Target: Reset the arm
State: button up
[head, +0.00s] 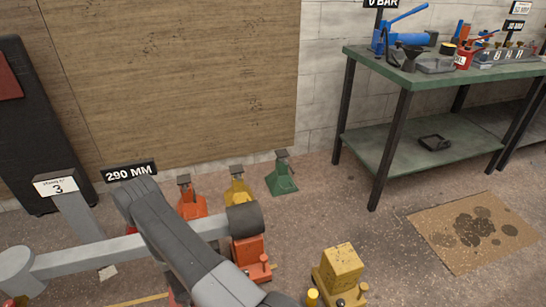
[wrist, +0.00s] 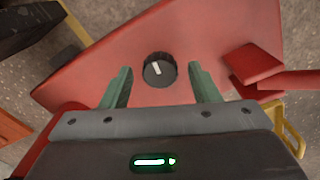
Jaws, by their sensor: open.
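My gripper (wrist: 160,68) shows in the wrist view with its two green fingers apart and nothing held between them. A black round knob (wrist: 160,70) with a white pointer mark sits on a red panel (wrist: 100,72) and appears between the fingertips. Neither finger visibly touches the knob; the height between them and the panel is hard to tell. In the head view my grey arm crosses the lower left, and my gripper is not visible there.
In the wrist view a red block with a bar (wrist: 252,66) stands right of the knob. In the head view, orange (head: 191,203), yellow (head: 238,188) and green (head: 281,178) stands line the wall. A yellow block (head: 342,264) is in front. A green-topped bench (head: 440,78) and stained cardboard (head: 430,225) are right.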

jog(key=shift+m, duration=0.8)
